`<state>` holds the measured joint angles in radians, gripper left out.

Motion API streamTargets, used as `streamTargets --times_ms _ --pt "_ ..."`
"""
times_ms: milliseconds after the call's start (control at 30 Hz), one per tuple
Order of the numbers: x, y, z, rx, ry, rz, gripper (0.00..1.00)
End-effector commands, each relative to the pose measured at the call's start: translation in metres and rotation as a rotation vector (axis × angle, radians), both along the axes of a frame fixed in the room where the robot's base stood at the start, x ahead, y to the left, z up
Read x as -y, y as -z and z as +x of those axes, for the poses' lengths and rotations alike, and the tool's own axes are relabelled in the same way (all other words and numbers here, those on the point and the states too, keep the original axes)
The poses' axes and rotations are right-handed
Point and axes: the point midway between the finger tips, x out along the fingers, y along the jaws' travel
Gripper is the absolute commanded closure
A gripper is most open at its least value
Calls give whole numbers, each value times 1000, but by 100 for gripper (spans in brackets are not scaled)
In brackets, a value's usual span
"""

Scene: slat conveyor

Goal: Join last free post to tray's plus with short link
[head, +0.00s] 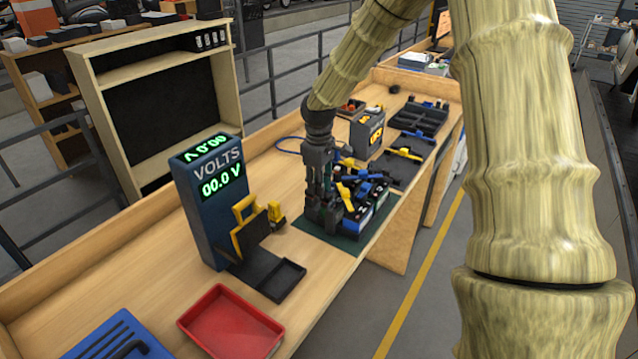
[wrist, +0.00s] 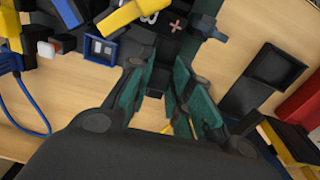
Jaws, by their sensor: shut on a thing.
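My gripper (head: 322,212) points down at the near left end of the battery tray (head: 352,232), which stands on a green mat (head: 318,236). In the wrist view my gripper (wrist: 163,88) has its green-padded fingers closed in around a small dark piece, with slivers of yellow lower between them. This looks like the short link, but it is mostly hidden. A pink plus mark (wrist: 175,26) shows on a dark surface just beyond the fingertips. Yellow and blue connectors (head: 362,190) sit on the batteries. Whether the held piece touches any post cannot be told.
A blue volt meter (head: 212,205) reads 00.0 V, with a yellow and black clamp piece (head: 250,228) before it. A red tray (head: 230,322) lies at front. A grey charger box (head: 367,134), a dark organiser (head: 417,117) and more yellow links (head: 404,153) lie beyond the batteries.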

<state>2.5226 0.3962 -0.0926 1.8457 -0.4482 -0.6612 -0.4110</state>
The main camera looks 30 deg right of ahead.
Motion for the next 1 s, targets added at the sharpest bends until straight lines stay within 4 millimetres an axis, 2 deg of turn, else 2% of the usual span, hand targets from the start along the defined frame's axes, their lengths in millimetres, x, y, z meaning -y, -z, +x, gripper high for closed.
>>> streamTargets --times_ms 367,400,500,833,1000 --pt "0 8 0 0 0 0 97" --pt "0 7 0 0 0 0 72" --pt "0 7 0 0 0 0 54" --pt "0 6 0 0 0 0 54" --pt "0 -7 0 1 0 0 54"
